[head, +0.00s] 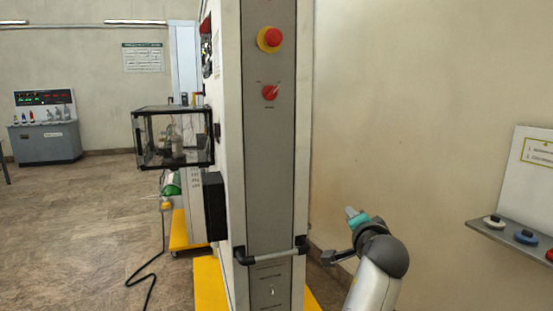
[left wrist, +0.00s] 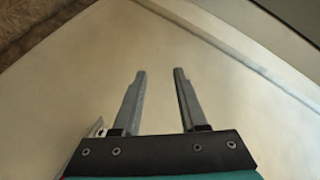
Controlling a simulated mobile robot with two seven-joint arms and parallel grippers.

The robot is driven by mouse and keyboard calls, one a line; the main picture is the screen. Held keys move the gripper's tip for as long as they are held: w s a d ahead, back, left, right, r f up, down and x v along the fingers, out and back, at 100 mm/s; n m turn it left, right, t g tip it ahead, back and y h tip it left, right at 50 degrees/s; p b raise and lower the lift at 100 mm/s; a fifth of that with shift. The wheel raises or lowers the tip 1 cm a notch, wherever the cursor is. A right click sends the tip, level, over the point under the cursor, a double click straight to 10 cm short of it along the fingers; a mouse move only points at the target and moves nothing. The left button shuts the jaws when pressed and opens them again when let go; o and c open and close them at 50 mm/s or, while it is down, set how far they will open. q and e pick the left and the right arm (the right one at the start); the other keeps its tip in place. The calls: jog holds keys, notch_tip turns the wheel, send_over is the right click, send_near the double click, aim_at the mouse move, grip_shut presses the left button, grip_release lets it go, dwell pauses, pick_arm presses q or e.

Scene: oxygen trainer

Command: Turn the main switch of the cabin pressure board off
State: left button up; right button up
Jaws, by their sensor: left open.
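A tall grey board (head: 268,180) on a cream cabinet side faces me in the head view. A red rotary switch (head: 270,92), which looks like the main switch, sits on its upper part with small unreadable marks around it. Its exact setting is hard to tell. A red mushroom button on a yellow ring (head: 270,39) is above it. My left gripper (left wrist: 160,75) is open and empty over a pale surface in the left wrist view; I do not see it in the head view. My right gripper (head: 343,238) is low, right of the board; its jaws are unclear.
A clear case (head: 174,136) juts out left of the cabinet. Yellow base edges stand on the floor; open floor lies left.

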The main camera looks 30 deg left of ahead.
pick_arm(q)
jog(key=s+a+r+n+y, duration=0.2)
jog(key=s+r, duration=0.1)
jog(key=r, duration=0.6)
jog(key=s+a+r+n+y, duration=0.1)
jog(key=s+a+r+y, duration=0.1)
jog(key=r, duration=0.7)
jog(key=n+g+y, duration=0.2)
jog(key=n+y, duration=0.1)
jog(key=n, duration=0.1)
send_near(274, 92)
jog(key=p+x, duration=0.3)
jog(key=x, duration=0.5)
jog(key=shift+w+a, duration=0.1)
jog(key=shift+a, duration=0.05)
grip_shut()
